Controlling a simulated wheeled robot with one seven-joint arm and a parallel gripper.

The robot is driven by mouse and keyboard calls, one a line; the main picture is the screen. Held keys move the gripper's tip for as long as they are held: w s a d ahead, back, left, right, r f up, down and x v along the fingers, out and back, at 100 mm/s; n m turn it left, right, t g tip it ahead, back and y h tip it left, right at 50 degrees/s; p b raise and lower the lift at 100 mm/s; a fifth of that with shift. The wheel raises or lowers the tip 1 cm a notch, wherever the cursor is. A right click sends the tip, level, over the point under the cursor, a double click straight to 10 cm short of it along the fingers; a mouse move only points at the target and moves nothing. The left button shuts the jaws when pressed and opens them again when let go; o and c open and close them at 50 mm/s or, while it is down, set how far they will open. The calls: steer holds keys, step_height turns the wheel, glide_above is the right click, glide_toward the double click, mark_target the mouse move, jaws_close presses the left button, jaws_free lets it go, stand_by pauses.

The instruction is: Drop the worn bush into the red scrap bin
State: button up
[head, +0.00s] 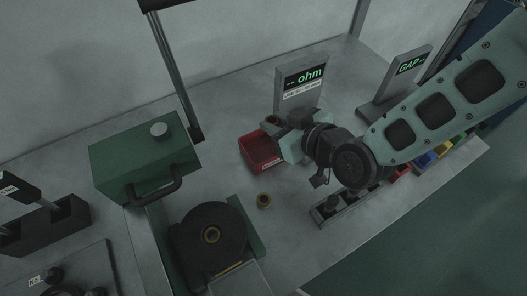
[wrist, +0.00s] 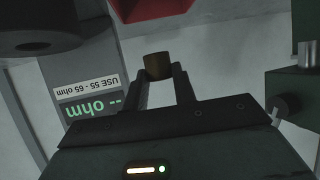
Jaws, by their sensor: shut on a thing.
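A small brown-gold bush (wrist: 158,62) sits between the two fingertips of my gripper (wrist: 161,73) in the wrist view. The jaws are shut on it. The red scrap bin (head: 262,152) stands open on the bench in the head view, just left of my gripper (head: 291,148). Part of the bin (wrist: 152,8) also shows at the top edge of the wrist view, beyond the bush. In the head view my fingertips and the held bush cannot be made out clearly.
The ohm meter (head: 303,78) stands behind my gripper. A green press box (head: 145,160) is at left. A gap gauge (head: 408,68) and several small coloured bins (head: 440,150) are at right.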

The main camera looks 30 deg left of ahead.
steer(key=shift+f, duration=0.55)
steer(key=o, duration=1)
steer(key=b+v, duration=0.1)
steer(key=v, duration=0.6)
steer(key=shift+d+r+b, duration=0.1)
steer(key=shift+d+b, duration=0.15)
steer(key=shift+b, duration=0.05)
